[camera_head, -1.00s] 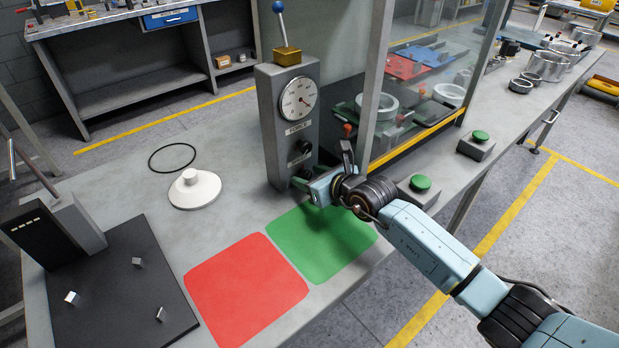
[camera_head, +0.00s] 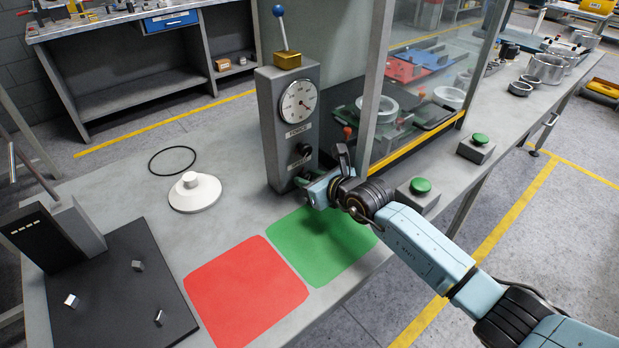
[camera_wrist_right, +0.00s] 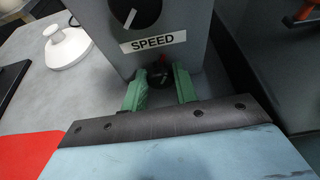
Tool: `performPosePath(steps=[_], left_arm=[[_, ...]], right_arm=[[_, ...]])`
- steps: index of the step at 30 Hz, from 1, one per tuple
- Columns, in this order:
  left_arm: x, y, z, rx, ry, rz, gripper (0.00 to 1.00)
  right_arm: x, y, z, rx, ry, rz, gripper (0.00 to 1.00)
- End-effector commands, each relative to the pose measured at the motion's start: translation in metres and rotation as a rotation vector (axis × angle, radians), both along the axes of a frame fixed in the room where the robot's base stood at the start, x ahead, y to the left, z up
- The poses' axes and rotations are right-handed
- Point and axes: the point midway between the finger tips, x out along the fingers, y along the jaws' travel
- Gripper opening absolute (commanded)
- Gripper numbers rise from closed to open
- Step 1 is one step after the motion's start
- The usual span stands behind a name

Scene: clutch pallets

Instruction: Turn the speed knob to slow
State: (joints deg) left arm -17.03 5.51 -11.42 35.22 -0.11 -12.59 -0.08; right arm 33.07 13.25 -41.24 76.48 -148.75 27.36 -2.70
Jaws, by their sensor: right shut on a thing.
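A grey control box (camera_head: 268,130) stands upright on the table, with a round gauge (camera_head: 298,100), a FORCE label and two dark knobs down its front. In the right wrist view the SPEED label (camera_wrist_right: 152,43) sits between the upper knob (camera_wrist_right: 135,10) and the lower knob (camera_wrist_right: 160,76). My right gripper (camera_wrist_right: 160,82) is shut on the lower knob, one green finger on each side. A small red part shows at the knob's top. In the head view my right gripper (camera_head: 308,188) hides most of that knob. My left gripper is not in view.
A blue-balled lever (camera_head: 280,25) rises from the box. Green buttons (camera_head: 420,186) and a glazed enclosure (camera_head: 420,90) stand to the right. Red (camera_head: 245,290) and green (camera_head: 325,245) mats lie in front. A white disc (camera_head: 195,192) and black ring (camera_head: 172,160) lie left.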

Motion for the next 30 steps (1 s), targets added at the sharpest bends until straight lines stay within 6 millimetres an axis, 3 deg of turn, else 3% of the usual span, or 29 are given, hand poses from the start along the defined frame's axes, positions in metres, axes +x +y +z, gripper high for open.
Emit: performPosePath(steps=[14, 21, 30], left_arm=[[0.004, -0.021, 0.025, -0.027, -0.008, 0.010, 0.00], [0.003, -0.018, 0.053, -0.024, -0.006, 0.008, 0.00], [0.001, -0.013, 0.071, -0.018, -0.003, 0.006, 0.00]], right_arm=[[-0.003, 0.004, 0.001, -0.229, -0.164, -0.003, 0.06], [-0.004, 0.005, 0.002, -0.350, -0.249, -0.003, 0.06], [-0.004, 0.005, -0.001, -0.450, -0.323, 0.000, 0.06]])
